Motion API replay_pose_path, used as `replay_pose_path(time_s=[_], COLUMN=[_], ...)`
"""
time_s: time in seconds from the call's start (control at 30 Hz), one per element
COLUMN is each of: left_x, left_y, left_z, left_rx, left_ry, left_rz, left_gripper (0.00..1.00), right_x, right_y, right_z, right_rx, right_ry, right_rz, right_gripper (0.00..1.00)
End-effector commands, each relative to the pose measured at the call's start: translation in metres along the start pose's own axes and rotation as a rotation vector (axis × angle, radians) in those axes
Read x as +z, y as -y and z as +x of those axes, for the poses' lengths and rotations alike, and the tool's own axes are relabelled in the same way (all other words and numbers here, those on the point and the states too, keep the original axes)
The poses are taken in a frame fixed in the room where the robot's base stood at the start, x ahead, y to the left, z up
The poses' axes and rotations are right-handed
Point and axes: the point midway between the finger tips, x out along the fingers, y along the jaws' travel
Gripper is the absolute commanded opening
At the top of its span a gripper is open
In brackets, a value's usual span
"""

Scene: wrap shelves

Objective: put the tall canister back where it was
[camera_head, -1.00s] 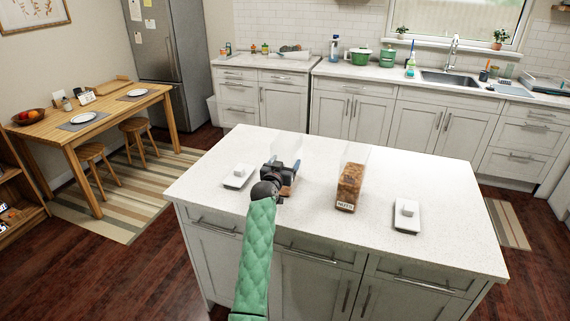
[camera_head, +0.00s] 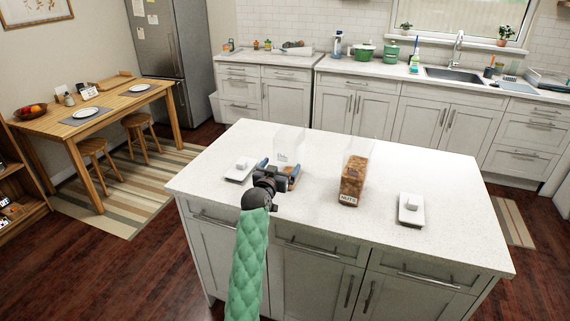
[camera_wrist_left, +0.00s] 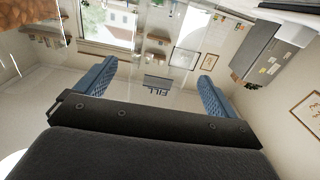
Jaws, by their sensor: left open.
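A clear canister (camera_head: 289,140) with a small dark label stands on the white island top, just beyond my left gripper. Its lower part is partly hidden by the gripper. My left gripper (camera_head: 279,169) is open, its blue-padded fingers apart at the near side of this canister. In the left wrist view the two fingers (camera_wrist_left: 157,82) are spread, and a label (camera_wrist_left: 158,83) shows through the gap between them. A second clear canister, holding brown nuts (camera_head: 352,181) and labelled as nuts, stands upright to the right. I cannot tell which is the tall canister. My right gripper is out of view.
A white lid with a knob (camera_head: 239,170) lies left of the gripper, and another white lid (camera_head: 411,210) lies right of the nuts. The island top (camera_head: 455,220) is otherwise clear. A back counter with a sink (camera_head: 455,75) stands beyond.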

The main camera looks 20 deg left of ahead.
Motion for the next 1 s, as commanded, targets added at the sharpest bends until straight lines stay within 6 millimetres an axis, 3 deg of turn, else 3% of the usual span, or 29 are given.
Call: replay_pose_path(time_s=[0.1, 0.33, 1.0], left_x=[0.002, 0.001, 0.0], left_y=[0.0, 0.0, 0.0], left_z=[-0.021, -0.042, -0.045], left_rx=[-0.001, -0.001, -0.001], left_ry=[-0.001, 0.0, 0.0], left_rz=[0.002, 0.001, 0.0], left_gripper=[0.94, 0.94, 0.94], right_x=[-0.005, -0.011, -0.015], right_y=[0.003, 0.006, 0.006], right_z=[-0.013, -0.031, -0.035], right_rx=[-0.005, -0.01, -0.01], right_ry=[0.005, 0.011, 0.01], right_rz=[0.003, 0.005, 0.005], right_gripper=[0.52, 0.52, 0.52])
